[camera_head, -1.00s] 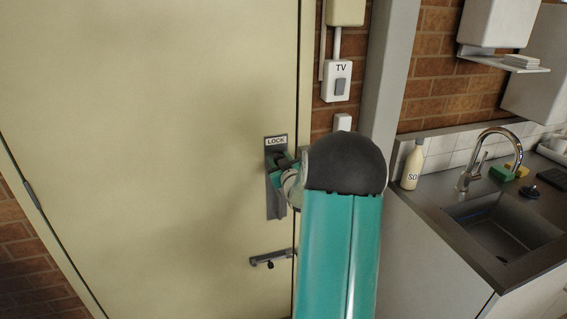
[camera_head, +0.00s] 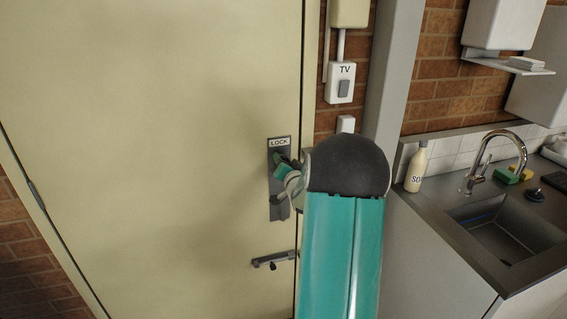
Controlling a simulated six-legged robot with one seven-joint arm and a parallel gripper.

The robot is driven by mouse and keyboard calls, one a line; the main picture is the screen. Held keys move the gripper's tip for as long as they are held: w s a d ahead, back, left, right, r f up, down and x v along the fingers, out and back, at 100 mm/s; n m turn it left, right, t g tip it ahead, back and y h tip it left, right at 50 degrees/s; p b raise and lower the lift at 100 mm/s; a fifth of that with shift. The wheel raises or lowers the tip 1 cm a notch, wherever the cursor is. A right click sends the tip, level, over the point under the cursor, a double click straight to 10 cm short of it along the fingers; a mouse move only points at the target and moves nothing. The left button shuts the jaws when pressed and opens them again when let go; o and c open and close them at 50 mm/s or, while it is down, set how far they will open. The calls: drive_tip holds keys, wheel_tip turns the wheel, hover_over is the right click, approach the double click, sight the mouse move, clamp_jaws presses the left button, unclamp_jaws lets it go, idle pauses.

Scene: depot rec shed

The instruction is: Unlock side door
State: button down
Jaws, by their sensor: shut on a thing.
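The pale cream side door (camera_head: 150,130) fills the left half of the view and looks closed in its frame. A grey lock plate (camera_head: 279,212) with a white LOCK label (camera_head: 279,142) is mounted near the door's right edge. My gripper (camera_head: 284,166) is at the upper part of this plate, its green fingers shut on the lock's dark turn piece. The fingers and wrist hide most of that piece, so its exact angle cannot be told. A grey door bolt or handle (camera_head: 273,259) sits lower on the door.
A TV switch box (camera_head: 340,83) is on the brick wall right of the door. A counter with a sink (camera_head: 508,228), tap (camera_head: 497,152) and soap bottle (camera_head: 416,168) stands at right. My teal arm covers the lower middle.

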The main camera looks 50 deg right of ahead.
drive_tip(key=shift+f+m, duration=0.25)
drive_tip(key=shift+m, duration=0.65)
drive_tip(key=shift+a, duration=0.15)
drive_tip(key=c, duration=0.9)
unclamp_jaws()
drive_tip(key=shift+r, duration=0.1)
drive_tip(key=shift+s, duration=0.15)
drive_tip(key=v, duration=1.3)
drive_tip(key=shift+s, duration=0.25)
drive_tip(key=shift+a, duration=0.1)
